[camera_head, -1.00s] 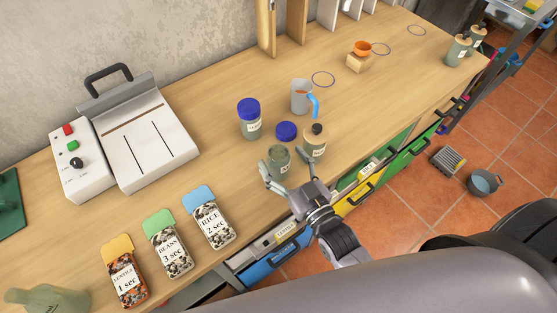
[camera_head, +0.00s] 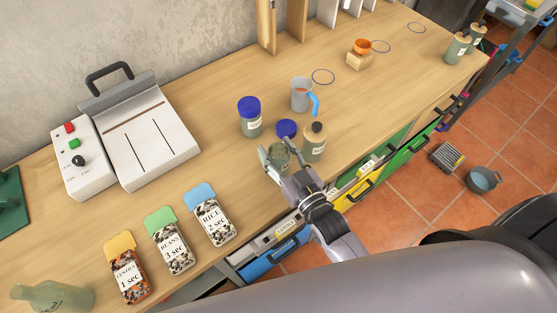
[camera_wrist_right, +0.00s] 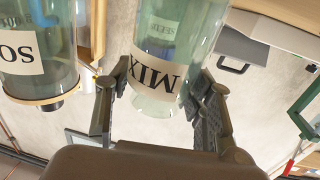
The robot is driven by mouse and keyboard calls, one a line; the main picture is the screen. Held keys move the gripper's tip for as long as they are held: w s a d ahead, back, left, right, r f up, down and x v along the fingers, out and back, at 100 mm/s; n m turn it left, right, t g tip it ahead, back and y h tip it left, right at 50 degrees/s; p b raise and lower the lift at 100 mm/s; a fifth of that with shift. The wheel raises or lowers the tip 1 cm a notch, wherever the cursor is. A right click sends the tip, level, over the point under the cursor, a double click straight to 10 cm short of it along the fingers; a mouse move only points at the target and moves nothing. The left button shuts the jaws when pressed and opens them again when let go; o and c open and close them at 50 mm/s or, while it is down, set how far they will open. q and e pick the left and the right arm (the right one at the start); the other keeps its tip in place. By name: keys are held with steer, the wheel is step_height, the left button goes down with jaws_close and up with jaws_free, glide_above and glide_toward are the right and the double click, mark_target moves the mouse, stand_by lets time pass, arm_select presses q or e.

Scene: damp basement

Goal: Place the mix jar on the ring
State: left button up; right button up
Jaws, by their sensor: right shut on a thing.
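The mix jar (camera_head: 279,156) is clear greenish glass and appears without a lid. Its label reads MIX, upside down, in the right wrist view (camera_wrist_right: 158,70). My right gripper (camera_head: 282,158) is shut on the mix jar, with a finger on either side of it (camera_wrist_right: 155,100). I cannot tell whether the jar touches the table. Thin blue rings lie on the tabletop towards the back: a near one (camera_head: 322,77), a middle one (camera_head: 381,47) and a far one (camera_head: 416,28). All look empty. My left gripper is not in view.
Close to the held jar are a blue lid (camera_head: 286,128), a cork-topped jar (camera_head: 314,142) and a blue-lidded jar (camera_head: 249,117). A measuring jug (camera_head: 301,95) stands between them and the near ring. An orange cup sits on a wooden block (camera_head: 358,62).

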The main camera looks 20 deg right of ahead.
steer(key=c, duration=0.7)
steer(key=shift+r, duration=0.1)
steer(key=shift+c, duration=0.2)
